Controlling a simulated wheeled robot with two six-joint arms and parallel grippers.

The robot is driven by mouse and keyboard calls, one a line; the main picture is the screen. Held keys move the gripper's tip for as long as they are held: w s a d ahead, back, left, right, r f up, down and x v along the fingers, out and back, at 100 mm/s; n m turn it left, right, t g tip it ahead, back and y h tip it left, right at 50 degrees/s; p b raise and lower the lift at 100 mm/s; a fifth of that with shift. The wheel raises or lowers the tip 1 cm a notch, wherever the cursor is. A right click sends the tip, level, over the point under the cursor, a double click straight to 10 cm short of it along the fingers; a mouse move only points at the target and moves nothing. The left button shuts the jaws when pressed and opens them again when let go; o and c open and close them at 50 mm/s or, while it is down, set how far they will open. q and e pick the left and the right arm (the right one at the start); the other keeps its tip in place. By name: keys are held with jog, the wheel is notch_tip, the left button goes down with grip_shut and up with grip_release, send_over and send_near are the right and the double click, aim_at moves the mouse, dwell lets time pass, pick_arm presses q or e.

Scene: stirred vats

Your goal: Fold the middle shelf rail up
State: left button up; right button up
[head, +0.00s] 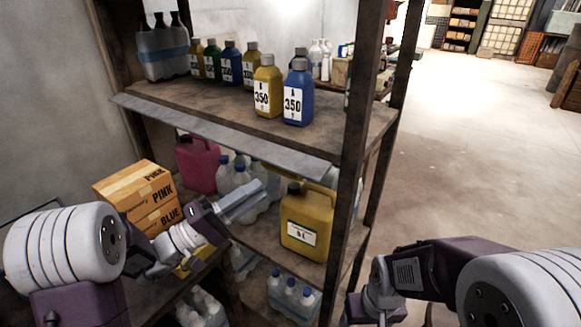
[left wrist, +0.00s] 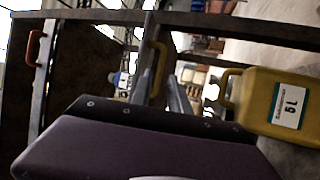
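A long flat grey rail (head: 220,136) runs along the front edge of the upper shelf in the head view. It juts outward and slopes down from that edge, with no bottle on it. My left gripper (head: 262,188) is below the rail, in front of the lower shelf's goods, and apart from the rail. Its two grey fingers (left wrist: 163,88) show a gap with nothing held between them in the left wrist view. My right arm shows at the lower right of the head view; its fingers are out of the picture. I cannot tell whether this rail is the middle one.
Upper shelf (head: 215,98) holds several bottles, including a yellow one (head: 267,90) and a blue one (head: 298,95). Below stand a yellow jug (head: 307,232), a pink jug (head: 197,163) and boxes (head: 133,186). A dark post (head: 352,150) stands right; floor beyond is clear.

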aim_at(285, 173)
pick_arm(q)
jog(key=p+x, duration=0.1)
jog(key=x, duration=0.7)
jog(key=shift+d+r, duration=0.1)
jog(key=shift+d, duration=0.15)
grip_shut()
